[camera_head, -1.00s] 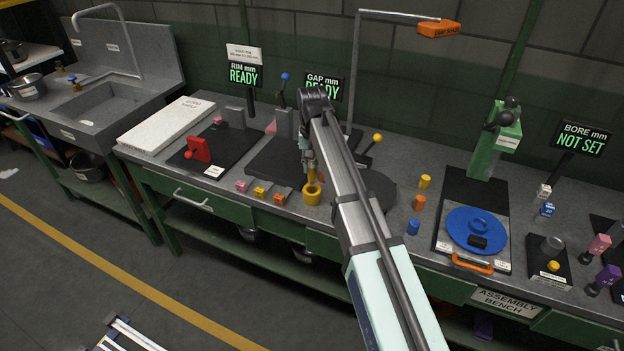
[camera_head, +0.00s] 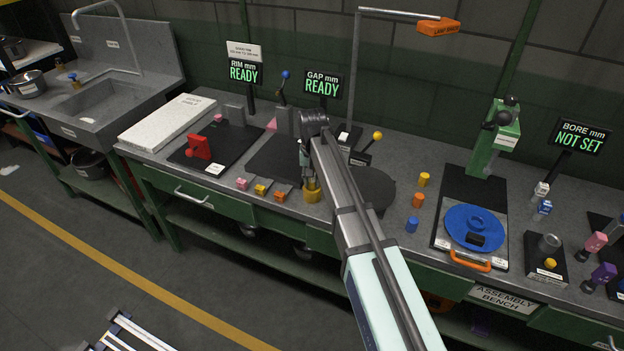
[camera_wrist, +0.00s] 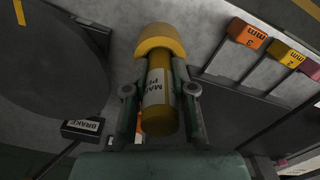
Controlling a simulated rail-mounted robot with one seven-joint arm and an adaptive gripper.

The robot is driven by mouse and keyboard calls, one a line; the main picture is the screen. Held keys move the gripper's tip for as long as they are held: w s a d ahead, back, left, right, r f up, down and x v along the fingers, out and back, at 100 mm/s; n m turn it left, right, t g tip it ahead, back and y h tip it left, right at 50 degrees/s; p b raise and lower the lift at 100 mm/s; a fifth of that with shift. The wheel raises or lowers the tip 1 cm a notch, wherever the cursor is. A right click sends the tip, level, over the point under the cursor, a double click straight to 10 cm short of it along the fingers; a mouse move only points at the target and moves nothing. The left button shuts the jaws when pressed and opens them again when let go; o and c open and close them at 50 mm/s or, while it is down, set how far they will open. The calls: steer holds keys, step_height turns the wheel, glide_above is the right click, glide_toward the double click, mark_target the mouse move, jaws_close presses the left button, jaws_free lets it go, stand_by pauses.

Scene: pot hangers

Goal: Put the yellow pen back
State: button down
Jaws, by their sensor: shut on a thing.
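The yellow pen (camera_wrist: 158,118), with a white label, is between my gripper's fingers (camera_wrist: 160,92) in the wrist view. My gripper is shut on it. The pen's far end meets the yellow holder cup (camera_wrist: 160,42) and looks to be in its mouth; how deep it sits is hidden. In the head view the pen (camera_head: 310,184) stands about upright at the cup (camera_head: 312,195) near the bench's front edge. My gripper (camera_head: 306,169) is just above, partly hidden by my arm.
Pink, yellow and orange blocks (camera_head: 261,189) lie left of the cup along the front edge. A dark round plate (camera_head: 375,190) is to the right. A BRAKE label (camera_wrist: 83,126) shows in the wrist view. Small yellow, orange and blue cylinders (camera_head: 417,201) stand farther right.

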steer(key=c, duration=1)
jaws_free()
steer(key=shift+f, duration=0.1)
steer(key=shift+o, duration=0.2)
step_height(320, 180, up, 12)
steer(key=shift+r+b, duration=0.2)
steer(key=shift+b, duration=0.9)
